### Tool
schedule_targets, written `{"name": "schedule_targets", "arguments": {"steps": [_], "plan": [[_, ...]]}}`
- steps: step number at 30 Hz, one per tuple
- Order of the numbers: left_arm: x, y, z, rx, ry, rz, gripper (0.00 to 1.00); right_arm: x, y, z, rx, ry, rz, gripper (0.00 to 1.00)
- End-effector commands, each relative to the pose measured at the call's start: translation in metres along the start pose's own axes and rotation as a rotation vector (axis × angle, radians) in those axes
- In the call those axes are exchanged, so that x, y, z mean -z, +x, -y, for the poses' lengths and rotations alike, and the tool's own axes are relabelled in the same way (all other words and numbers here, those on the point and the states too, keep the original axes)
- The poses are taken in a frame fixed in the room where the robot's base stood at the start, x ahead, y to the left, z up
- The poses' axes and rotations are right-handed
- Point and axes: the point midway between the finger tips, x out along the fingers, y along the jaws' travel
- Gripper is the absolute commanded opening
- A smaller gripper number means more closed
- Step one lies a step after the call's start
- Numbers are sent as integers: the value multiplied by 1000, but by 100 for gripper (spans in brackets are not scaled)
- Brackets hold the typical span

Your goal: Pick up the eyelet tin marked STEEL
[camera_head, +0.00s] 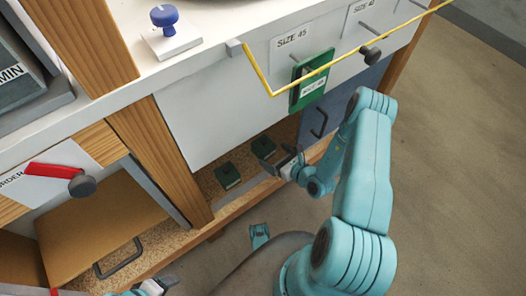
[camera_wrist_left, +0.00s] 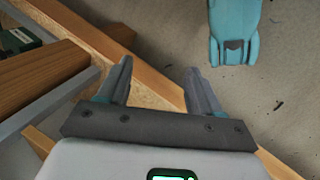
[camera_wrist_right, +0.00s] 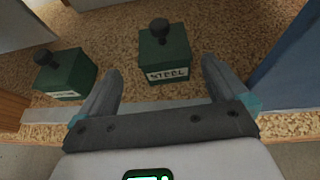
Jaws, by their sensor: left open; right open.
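The eyelet tin marked STEEL (camera_wrist_right: 165,55) is a dark green box with a black knob on its lid. It stands upright on the speckled shelf in the right wrist view, and in the head view it is the farther green tin (camera_head: 263,147). My right gripper (camera_head: 281,165) is open and empty, with its fingers pointing at the tin. In the right wrist view the tin lies ahead, between the two finger lines. My left gripper (camera_wrist_left: 158,68) is open and empty, away from the tins; part of it shows at the head view's bottom edge (camera_head: 152,287).
A second green tin (camera_wrist_right: 66,74) stands left of the STEEL tin, its label unreadable. A blue door (camera_wrist_right: 292,62) borders the shelf on the right, a wooden post (camera_head: 167,158) on the left. A white panel (camera_head: 220,110) hangs above. A yellow rail (camera_head: 335,62) runs above.

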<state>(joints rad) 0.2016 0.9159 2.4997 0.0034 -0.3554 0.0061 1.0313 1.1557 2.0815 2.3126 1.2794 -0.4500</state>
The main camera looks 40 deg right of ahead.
Motion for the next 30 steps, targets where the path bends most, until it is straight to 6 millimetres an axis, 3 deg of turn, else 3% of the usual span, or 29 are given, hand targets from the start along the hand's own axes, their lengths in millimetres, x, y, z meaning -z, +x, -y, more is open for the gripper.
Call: {"name": "schedule_targets", "arguments": {"steps": [15,23,30], "plan": [[22,33,12,-2,13,-73,65,-2,65,6,-2,0,2,100],[24,32,11,-3,14,-79,65,-5,67,6,-1,1,1,100],[24,32,11,-3,14,-78,65,-4,67,6,-1,1,1,25]]}}
